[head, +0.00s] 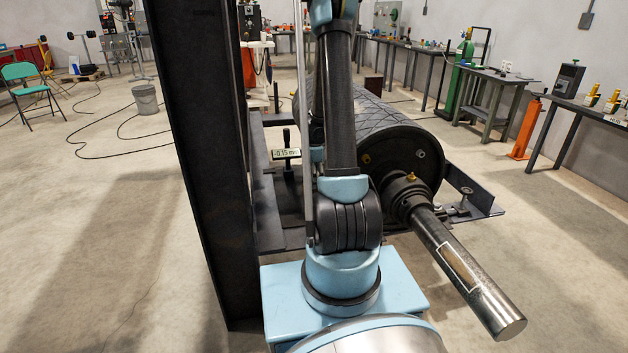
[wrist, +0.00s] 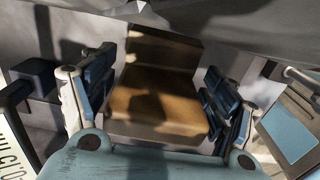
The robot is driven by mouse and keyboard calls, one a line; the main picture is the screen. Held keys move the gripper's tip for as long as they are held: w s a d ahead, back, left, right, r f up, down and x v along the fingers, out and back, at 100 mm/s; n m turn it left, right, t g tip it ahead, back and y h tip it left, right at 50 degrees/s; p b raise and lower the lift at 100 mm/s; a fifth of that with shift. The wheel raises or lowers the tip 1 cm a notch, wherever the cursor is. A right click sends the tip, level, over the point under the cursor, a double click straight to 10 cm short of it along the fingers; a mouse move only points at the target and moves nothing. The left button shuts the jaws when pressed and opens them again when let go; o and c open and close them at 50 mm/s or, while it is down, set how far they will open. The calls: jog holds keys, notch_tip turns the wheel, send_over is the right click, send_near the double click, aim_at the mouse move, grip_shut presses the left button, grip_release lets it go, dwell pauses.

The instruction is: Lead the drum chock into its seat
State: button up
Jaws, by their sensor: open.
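The black conveyor drum (wrist: 200,12) fills the top of the wrist view as a dark curved surface, though its identity there is not certain. In the head view the drum (head: 372,122) lies behind my arm, with a steel shaft (head: 470,275) jutting toward the front right. A tan-brown stepped block (wrist: 160,100), which looks like the drum chock, sits between the fingers of my gripper (wrist: 158,82) in the wrist view. The fingers are open, one on each side, with visible gaps to the block. The chock's seat cannot be made out. My gripper is hidden in the head view.
A tall dark steel column (head: 205,150) stands close to the left of my arm. A small readout (head: 286,153) shows -0.15 m. A dark frame plate (head: 475,205) with a clamp bolt lies beside the shaft. Open floor (head: 80,230) lies to the left.

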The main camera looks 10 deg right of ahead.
jog(key=shift+r, duration=1.75)
jog(key=o, duration=0.5)
